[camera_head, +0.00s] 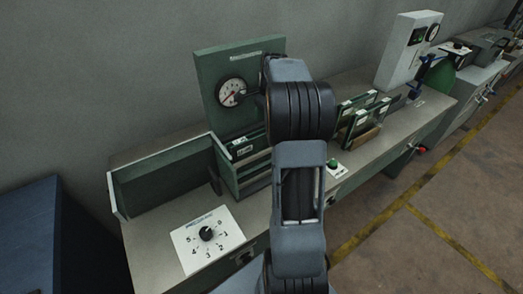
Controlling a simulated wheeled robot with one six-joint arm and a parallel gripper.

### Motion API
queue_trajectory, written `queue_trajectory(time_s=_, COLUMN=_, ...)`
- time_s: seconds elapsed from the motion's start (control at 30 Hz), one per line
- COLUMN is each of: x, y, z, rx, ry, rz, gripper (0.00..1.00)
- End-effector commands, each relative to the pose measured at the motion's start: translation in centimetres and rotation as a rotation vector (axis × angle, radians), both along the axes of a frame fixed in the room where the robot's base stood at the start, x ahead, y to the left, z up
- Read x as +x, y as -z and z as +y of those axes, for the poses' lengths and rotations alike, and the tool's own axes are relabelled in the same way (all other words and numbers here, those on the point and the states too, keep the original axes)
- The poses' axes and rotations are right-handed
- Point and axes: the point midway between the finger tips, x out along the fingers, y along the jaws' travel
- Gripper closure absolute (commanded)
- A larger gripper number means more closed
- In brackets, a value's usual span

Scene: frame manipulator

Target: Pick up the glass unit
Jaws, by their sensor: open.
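I cannot tell for certain which thing is the glass unit. Thin green-framed panels (361,117) stand upright in a rack on the bench, just right of my arm. More green panels with pale labels stand in a slotted green holder (228,180) left of my arm. My own arm rises through the middle of the view and covers part of the bench between them. My gripper cannot be made out; the arm's far end is hidden behind its own links, near the gauge board.
The grey bench (150,235) carries a green board with a round gauge (231,92), a numbered dial plate (207,238) and a green button box (334,167). A white cabinet (408,50) stands farther right. A blue cabinet (40,240) is at left. Open floor (450,190) lies right.

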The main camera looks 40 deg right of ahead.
Motion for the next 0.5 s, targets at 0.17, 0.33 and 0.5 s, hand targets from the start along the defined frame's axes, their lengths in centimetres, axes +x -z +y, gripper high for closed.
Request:
queue_trajectory(time_s=0.17, x=0.0, y=1.2, z=0.3, rx=0.0, ry=-0.003, rz=0.001, gripper=0.47)
queue_trajectory(time_s=0.33, x=0.1, y=2.4, z=0.6, rx=0.002, ry=-0.006, rz=0.003, gripper=0.47)
queue_trajectory(time_s=0.5, x=0.3, y=4.7, z=1.1, rx=0.001, ry=-0.007, rz=0.002, gripper=0.47)
